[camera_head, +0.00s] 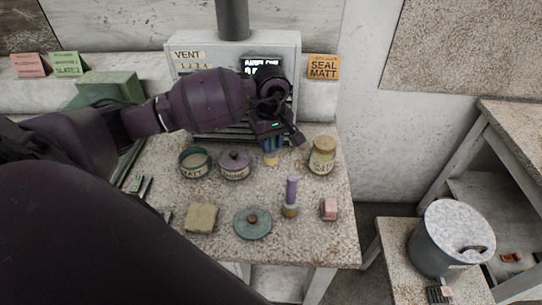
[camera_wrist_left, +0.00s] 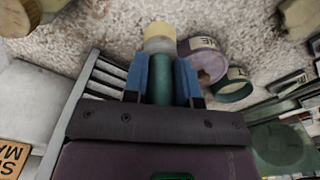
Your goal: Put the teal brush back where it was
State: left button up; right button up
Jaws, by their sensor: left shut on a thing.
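My left gripper (camera_head: 271,144) is over the back of the speckled worktable, in front of the vent box. It is shut on the teal brush (camera_wrist_left: 160,80), whose teal handle shows between the blue fingers in the left wrist view (camera_wrist_left: 162,82). The brush's cream tip (camera_head: 270,159) points down; I cannot tell if it touches the table. A purple brush (camera_head: 291,195) stands upright nearer the front. My right gripper is not in view.
A cream-lidded jar (camera_head: 322,157) stands right of the gripper. A teal lid (camera_head: 252,223), a beige sponge-like block (camera_head: 202,218) and a pink block (camera_head: 329,208) lie near the front. The grey vent box (camera_head: 287,48) stands close behind. A bucket (camera_head: 440,245) is at right.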

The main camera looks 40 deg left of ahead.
aim_at(271, 157)
pick_arm(q)
notch_tip(271, 157, down, 5)
jog(key=shift+r, duration=0.1)
jog(key=shift+f, duration=0.4)
jog(key=shift+f, duration=0.25)
jog(key=o, duration=0.9)
jog(key=shift+o, duration=0.2)
jog(key=shift+r, duration=0.15)
